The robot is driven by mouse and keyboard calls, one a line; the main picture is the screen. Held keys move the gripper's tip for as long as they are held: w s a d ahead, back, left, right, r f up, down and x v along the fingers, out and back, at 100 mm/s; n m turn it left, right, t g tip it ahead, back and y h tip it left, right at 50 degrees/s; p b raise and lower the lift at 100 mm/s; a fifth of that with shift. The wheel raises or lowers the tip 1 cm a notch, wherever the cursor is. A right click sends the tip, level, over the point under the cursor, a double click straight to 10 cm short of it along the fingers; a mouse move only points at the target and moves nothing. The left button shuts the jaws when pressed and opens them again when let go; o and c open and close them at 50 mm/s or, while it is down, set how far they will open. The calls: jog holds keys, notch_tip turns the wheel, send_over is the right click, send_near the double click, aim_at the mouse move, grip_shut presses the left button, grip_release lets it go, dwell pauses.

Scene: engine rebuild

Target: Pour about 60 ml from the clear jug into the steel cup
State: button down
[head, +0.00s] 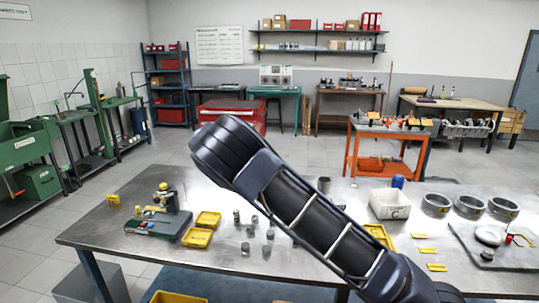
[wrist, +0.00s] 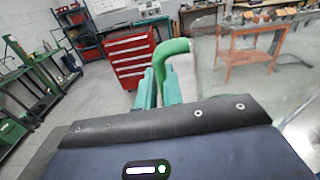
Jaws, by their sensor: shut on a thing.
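My gripper (wrist: 160,88) shows in the wrist view, its teal fingers shut on the green handle (wrist: 171,48) of the clear jug. The jug's see-through body (wrist: 225,85) seems to lie just right of the handle; its outline is faint, and I cannot tell its tilt or how much liquid it holds. In the head view my arm hides the gripper and jug. A small grey metal cup (head: 324,185), which looks like the steel cup, stands on the table just behind my arm. Its inside is not clear.
The steel table (head: 120,215) bears a microscope-like device (head: 165,205), yellow trays (head: 200,237), several small metal cylinders (head: 268,250), a white bin (head: 388,204) and several metal rings (head: 437,205). An orange cart (head: 352,150) stands behind. The table's back left is clear.

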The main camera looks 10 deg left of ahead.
jog(key=w+d+f+m+g+h, duration=0.1)
jog(key=w+d+f+m+h, duration=0.2)
jog(key=w+d+f, duration=0.3)
jog(key=w+d+f+m+g+h, duration=0.2)
jog(key=w+d+f+h, duration=0.3)
jog(key=w+d, duration=0.3)
jog(key=w+d+f+m+g+h, duration=0.2)
jog(key=w+d+f+m+h, duration=0.2)
jog(key=w+d+f, duration=0.3)
jog(key=w+d, duration=0.1)
jog(key=d, duration=0.4)
jog(key=shift+d+f+h, duration=0.15)
jog(key=shift+d+h, duration=0.15)
jog(key=shift+d, duration=0.05)
